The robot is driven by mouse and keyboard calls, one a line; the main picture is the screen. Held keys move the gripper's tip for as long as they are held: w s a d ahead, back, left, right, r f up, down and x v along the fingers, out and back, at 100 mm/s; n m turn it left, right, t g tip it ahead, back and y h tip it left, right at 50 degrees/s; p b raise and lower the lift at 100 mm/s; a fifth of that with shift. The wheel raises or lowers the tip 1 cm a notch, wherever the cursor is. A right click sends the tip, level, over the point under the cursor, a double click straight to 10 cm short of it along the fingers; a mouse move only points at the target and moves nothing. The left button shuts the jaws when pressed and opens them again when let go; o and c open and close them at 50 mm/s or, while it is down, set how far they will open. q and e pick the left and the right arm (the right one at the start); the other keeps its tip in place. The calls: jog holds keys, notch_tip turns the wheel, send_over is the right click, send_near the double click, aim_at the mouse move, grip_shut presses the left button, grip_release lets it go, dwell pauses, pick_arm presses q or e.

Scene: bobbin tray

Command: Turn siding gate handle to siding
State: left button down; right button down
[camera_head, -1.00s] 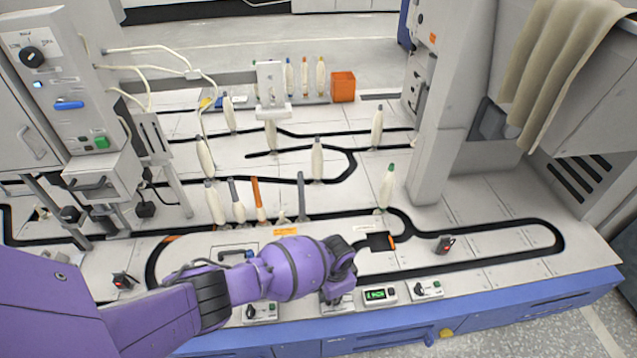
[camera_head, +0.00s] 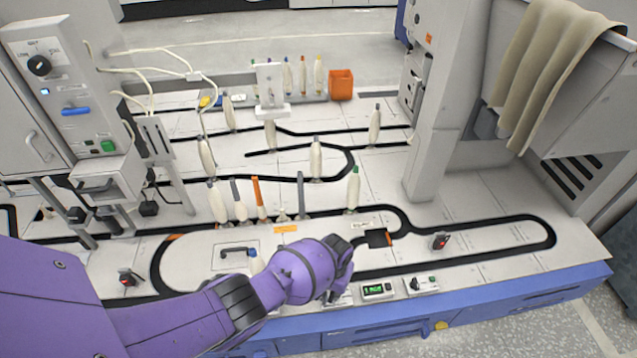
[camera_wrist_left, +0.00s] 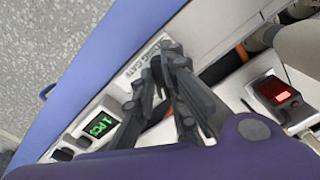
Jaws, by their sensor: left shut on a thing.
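My left gripper (camera_head: 334,296) is low at the front edge of the track table, mostly hidden behind my purple wrist in the head view. In the left wrist view its dark fingers (camera_wrist_left: 160,78) are closed at a small control box with a white label plate (camera_wrist_left: 143,62), on which "GATE" can be read. The siding gate handle is between or under the fingers and cannot be made out, nor can its angle. A black plate with an orange end (camera_head: 378,239) lies at the track branch beyond the gripper. My right gripper is not in view.
A green display box (camera_head: 378,291) and a knob box (camera_head: 421,285) stand right of the gripper. Red-lit units (camera_head: 440,241) stand by the track. A green-tipped bobbin (camera_head: 353,190) and several others stand farther back.

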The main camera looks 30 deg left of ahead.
aim_at(332, 294)
pick_arm(q)
jog(key=shift+w+d+r, duration=0.15)
jog(key=shift+w, duration=0.1)
dwell(0.3)
jog(key=c, duration=1.8)
grip_release()
notch_tip(332, 294, up, 12)
jog(key=shift+s, duration=0.2)
